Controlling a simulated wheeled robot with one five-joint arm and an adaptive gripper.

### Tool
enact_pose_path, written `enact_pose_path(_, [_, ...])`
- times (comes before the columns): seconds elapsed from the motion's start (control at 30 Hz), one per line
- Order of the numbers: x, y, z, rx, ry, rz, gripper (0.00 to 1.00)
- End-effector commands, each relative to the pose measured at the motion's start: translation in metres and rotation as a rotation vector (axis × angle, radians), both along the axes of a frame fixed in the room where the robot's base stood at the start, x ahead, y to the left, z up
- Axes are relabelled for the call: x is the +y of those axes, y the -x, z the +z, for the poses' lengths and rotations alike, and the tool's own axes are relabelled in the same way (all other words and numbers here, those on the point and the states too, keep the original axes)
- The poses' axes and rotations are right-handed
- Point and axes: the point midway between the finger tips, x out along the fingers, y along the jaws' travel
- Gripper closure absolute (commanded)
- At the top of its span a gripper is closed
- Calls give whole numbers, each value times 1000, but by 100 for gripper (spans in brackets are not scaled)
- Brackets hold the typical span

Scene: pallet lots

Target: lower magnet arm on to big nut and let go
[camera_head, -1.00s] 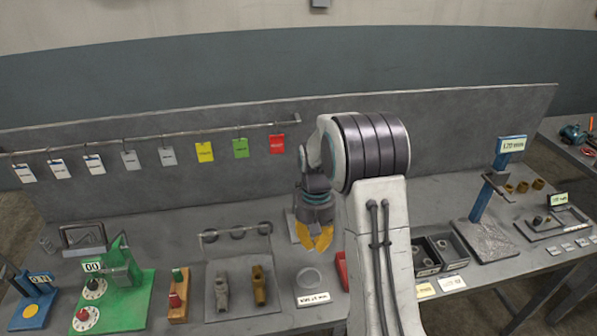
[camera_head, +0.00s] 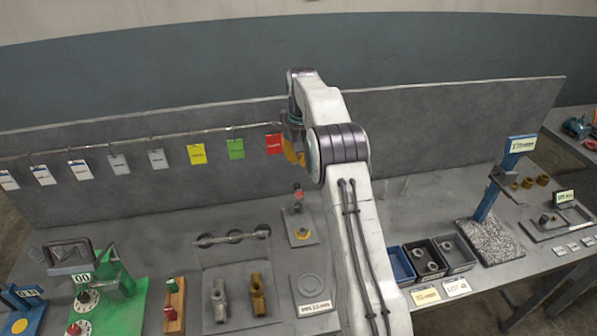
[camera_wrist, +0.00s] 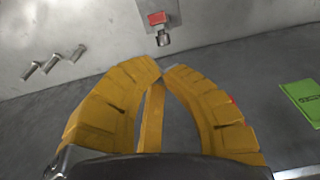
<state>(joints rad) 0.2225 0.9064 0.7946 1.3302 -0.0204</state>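My gripper (camera_wrist: 165,66) has yellow fingers whose tips come together with nothing seen held between them. In the head view my gripper (camera_head: 294,152) is high, in front of the back panel beside the red card, partly hidden by my arm. A small stand with a red-topped upright (camera_head: 298,195) and a yellow round spot on its base stands below it. In the wrist view the red block with a grey metal end (camera_wrist: 160,28) lies beyond the fingertips, apart from them. I cannot tell for sure which part is the magnet arm, nor single out the big nut.
A rail of hanging cards (camera_head: 157,158) crosses the panel. Black bins (camera_head: 455,252) with ring-like parts and a blue bin (camera_head: 400,263) stand right of my arm. A blue post gauge (camera_head: 487,205) stands farther right. A green fixture (camera_head: 110,290) is at left.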

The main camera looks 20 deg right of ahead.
Motion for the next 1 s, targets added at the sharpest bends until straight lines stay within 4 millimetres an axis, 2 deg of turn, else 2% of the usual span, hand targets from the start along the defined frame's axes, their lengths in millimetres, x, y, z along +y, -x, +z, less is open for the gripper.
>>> enact_pose_path(0.6, [-1, -6, -78, 9, -2, 2, 100])
enact_pose_path(0.8, [-1, -8, -92, 8, -1, 2, 100])
enact_pose_path(1.0, [-2, -8, -96, 6, -1, 2, 100])
